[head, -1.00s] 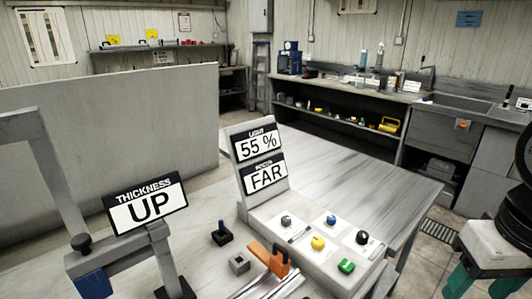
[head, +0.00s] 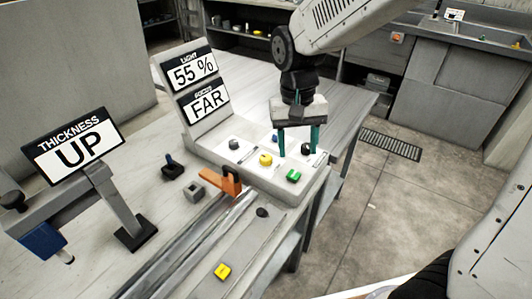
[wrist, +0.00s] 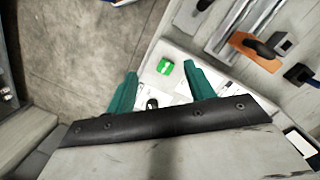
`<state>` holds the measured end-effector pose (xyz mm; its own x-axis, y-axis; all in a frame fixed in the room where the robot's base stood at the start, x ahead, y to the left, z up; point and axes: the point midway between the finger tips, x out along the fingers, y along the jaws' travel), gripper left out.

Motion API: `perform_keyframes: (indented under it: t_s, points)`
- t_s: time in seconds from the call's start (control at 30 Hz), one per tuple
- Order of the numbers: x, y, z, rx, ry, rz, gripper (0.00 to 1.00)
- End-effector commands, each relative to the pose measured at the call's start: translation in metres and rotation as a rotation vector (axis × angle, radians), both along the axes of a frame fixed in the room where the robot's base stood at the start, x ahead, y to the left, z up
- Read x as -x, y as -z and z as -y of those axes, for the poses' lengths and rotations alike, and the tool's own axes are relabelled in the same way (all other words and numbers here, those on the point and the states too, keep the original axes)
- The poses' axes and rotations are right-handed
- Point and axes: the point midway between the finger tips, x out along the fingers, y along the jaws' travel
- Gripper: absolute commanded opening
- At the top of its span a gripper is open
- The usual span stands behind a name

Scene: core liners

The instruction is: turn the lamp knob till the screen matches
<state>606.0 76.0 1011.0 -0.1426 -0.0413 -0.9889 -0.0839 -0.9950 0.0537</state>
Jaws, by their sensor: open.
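The LIGHT screen (head: 195,70) reads 55 % on the upright board, and a second screen (head: 206,104) below it reads FAR. The sloped panel holds a dark grey knob (head: 234,144), a yellow knob (head: 266,160), a green knob (head: 294,176) and a black knob (head: 306,149). Labels by the knobs are too small to read, so I cannot tell which is the lamp's. My gripper (head: 298,153) is open, pointing down over the right part of the panel. In the wrist view the black knob (wrist: 152,103) shows between the fingers, partly hidden by the gripper body.
A THICKNESS screen (head: 78,148) reading UP stands on a frame at left. A yellow piece (head: 222,271) lies near the front edge. Floor is clear at right.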

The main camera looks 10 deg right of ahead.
Motion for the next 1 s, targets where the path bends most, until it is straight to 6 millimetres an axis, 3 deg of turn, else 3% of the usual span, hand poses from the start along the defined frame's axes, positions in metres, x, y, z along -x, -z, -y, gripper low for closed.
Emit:
perform_keyframes:
  t_s: [0.03,0.2,0.33,0.57,1.0]
  points:
    - [-0.016,0.013,-0.011,0.008,0.03,-0.002,0.53]
    - [-0.064,0.04,-0.042,0.018,0.185,0.045,0.53]
    - [-0.097,0.034,-0.053,-0.005,0.339,0.126,0.53]
    - [-0.102,0.04,-0.054,-0.009,0.438,0.148,0.53]
    - [-0.101,0.103,-0.054,-0.008,0.436,0.148,0.53]
